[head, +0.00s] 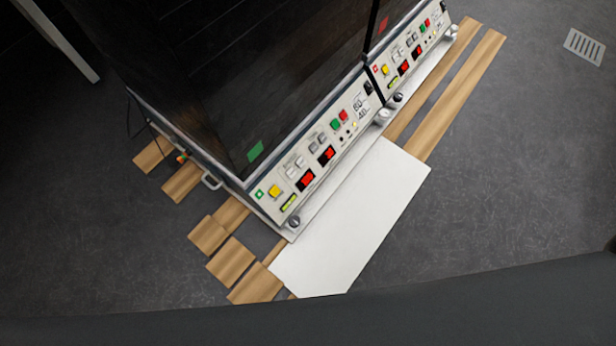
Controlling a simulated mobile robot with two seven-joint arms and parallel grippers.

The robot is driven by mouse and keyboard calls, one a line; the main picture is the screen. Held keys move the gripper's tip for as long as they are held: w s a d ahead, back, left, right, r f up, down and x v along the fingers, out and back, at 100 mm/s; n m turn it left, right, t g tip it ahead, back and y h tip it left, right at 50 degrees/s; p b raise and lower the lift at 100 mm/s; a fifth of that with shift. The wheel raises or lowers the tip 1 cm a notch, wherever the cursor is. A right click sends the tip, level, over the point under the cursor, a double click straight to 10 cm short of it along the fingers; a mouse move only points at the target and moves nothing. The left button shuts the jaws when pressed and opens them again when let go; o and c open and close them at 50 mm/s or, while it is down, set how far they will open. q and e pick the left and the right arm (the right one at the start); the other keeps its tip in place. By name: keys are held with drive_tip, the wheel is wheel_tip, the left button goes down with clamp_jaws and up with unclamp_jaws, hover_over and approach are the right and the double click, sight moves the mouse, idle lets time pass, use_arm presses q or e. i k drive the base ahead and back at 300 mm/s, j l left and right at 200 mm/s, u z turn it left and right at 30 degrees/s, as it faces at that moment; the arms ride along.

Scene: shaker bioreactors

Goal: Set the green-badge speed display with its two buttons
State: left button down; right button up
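The shaker bioreactor with the green badge (260,194) is the nearer of two dark-windowed units, seen tilted in the head view. A larger green mark (255,151) is on its dark window. Its pale control panel (282,183) carries two red-lit displays, one nearer (306,180) and one farther (327,155). Their digits are too small to read. Pale buttons (294,167) and grey buttons (317,142) sit beside the displays; I cannot tell which two set the speed. Neither of my grippers is in view.
A second unit (408,52) with a red badge and similar panel adjoins at the upper right. The units stand on wooden boards (460,90). A white sheet (352,225) lies in front of the green-badge unit. The grey floor at right is open, with a drain grate (583,46).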

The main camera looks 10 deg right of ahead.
sight(291, 173)
drive_tip(key=k+l+z, duration=0.1)
drive_tip(key=l+z, duration=0.65)
drive_tip(key=k, duration=0.05)
